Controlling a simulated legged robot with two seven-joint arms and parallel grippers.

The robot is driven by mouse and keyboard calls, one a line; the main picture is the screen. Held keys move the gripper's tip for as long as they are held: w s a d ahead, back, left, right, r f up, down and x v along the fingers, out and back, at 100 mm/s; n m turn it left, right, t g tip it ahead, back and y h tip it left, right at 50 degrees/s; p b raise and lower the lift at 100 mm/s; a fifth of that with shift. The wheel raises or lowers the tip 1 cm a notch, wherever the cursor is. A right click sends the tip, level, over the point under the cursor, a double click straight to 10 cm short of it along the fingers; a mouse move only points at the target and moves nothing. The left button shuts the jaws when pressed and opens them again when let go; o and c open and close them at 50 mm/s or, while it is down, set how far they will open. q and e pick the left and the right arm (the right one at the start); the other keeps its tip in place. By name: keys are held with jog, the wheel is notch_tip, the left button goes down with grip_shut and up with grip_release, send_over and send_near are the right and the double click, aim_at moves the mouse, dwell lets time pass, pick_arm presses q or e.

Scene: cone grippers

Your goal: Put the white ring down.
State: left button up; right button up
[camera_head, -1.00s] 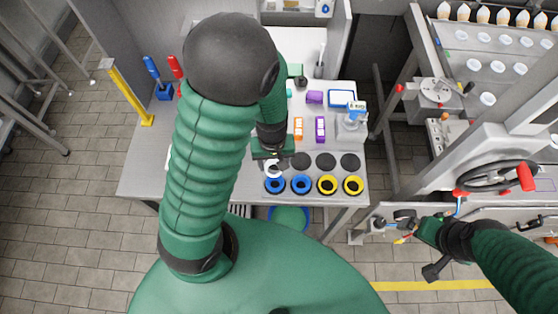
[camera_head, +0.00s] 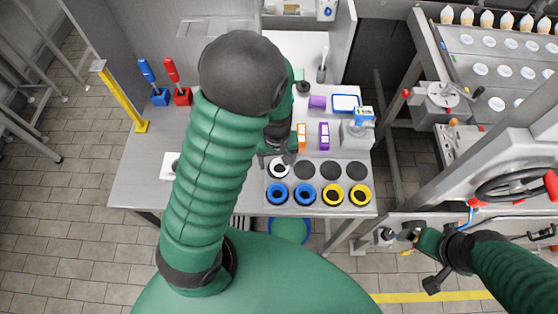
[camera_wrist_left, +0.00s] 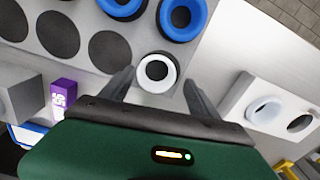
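The white ring (camera_head: 278,169) lies in the leftmost spot of the upper row of a grey tray (camera_head: 291,181). It also shows in the left wrist view (camera_wrist_left: 157,61), between the fingers. My left gripper (camera_head: 277,158) is open just behind the ring in the head view. In the left wrist view its two fingers (camera_wrist_left: 158,80) stand apart, with a gap on either side of the ring. My right gripper (camera_head: 399,233) is far to the right, away from the tray; its fingers are too small to read.
Blue rings (camera_head: 304,194) and yellow rings (camera_head: 332,194) fill the tray's front row. Black round spots (camera_head: 326,170) lie right of the white ring. Orange (camera_head: 302,137) and purple (camera_head: 324,136) boxes stand behind.

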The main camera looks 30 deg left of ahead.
pick_arm(q)
jog(key=shift+a, duration=0.15)
jog(key=shift+d+r, duration=0.25)
jog(key=shift+d, duration=0.1)
notch_tip(320, 180, up, 12)
jog(key=f+p, duration=0.1)
jog(key=p, duration=0.1)
jog(key=s+d+m+t, duration=0.2)
jog(key=s+d+m, duration=0.2)
jog(key=m, duration=0.3)
jog(key=shift+s+d+f+m+t, duration=0.2)
jog(key=shift+f+m+t, duration=0.1)
jog(key=shift+f+m, duration=0.15)
pick_arm(e)
jog(key=shift+r, duration=0.75)
